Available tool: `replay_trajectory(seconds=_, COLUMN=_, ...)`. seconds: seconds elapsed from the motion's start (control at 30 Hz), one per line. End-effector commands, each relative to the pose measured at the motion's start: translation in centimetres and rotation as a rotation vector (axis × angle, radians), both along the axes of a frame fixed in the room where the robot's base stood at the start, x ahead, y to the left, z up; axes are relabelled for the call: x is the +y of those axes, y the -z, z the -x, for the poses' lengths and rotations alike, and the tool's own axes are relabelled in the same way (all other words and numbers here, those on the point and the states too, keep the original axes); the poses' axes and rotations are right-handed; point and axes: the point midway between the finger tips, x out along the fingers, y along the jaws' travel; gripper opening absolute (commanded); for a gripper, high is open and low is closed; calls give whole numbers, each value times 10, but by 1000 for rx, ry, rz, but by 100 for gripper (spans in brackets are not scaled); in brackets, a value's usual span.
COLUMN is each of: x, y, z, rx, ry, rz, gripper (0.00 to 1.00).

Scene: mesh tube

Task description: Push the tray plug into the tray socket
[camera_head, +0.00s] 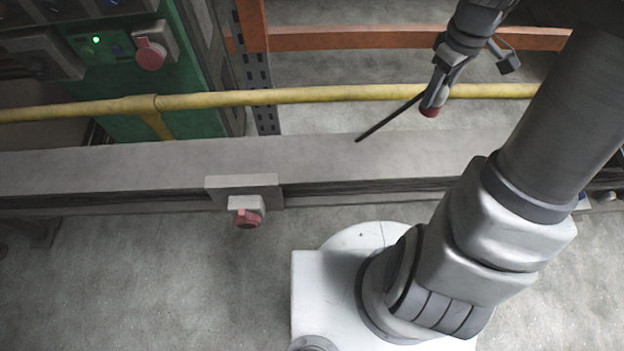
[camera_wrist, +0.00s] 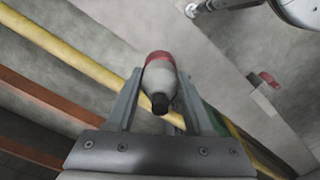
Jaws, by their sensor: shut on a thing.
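The plug (camera_head: 431,108) has a grey body and a red end, and a thin black cable sticks out from it to the lower left. My gripper (camera_head: 441,84) is shut on it, above and beyond the tray at right. In the wrist view the plug (camera_wrist: 160,80) sits between the two fingers, its red end pointing away and its black end towards the camera. The tray socket (camera_head: 247,217) is pale with a red face, mounted on the tray's near side, well left of and apart from the plug. It also shows at right in the wrist view (camera_wrist: 267,80).
The long grey tray (camera_head: 100,170) crosses the view. A yellow pipe (camera_head: 300,96) runs behind it, with an orange beam (camera_head: 350,38) beyond. A green cabinet (camera_head: 125,80) at the upper left carries another red socket (camera_head: 150,54). The floor at near left is clear.

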Motion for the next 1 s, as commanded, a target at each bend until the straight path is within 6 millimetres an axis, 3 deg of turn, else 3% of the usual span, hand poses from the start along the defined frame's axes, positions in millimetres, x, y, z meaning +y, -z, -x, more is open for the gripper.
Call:
replay_trajectory(seconds=0.03, x=13, y=-11, z=-8, rx=1, ry=47, rz=0, gripper=4)
replay_trajectory(seconds=0.3, x=73, y=-33, z=-39, rx=2, ry=374, rz=0, gripper=4)
replay_trajectory(seconds=0.5, x=105, y=-42, z=-50, rx=1, ry=542, rz=0, gripper=4)
replay_trajectory(seconds=0.7, x=117, y=-43, z=-54, rx=0, ry=608, rz=0, gripper=4)
replay_trajectory(seconds=1.0, x=117, y=-42, z=-54, rx=0, ry=612, rz=0, gripper=4)
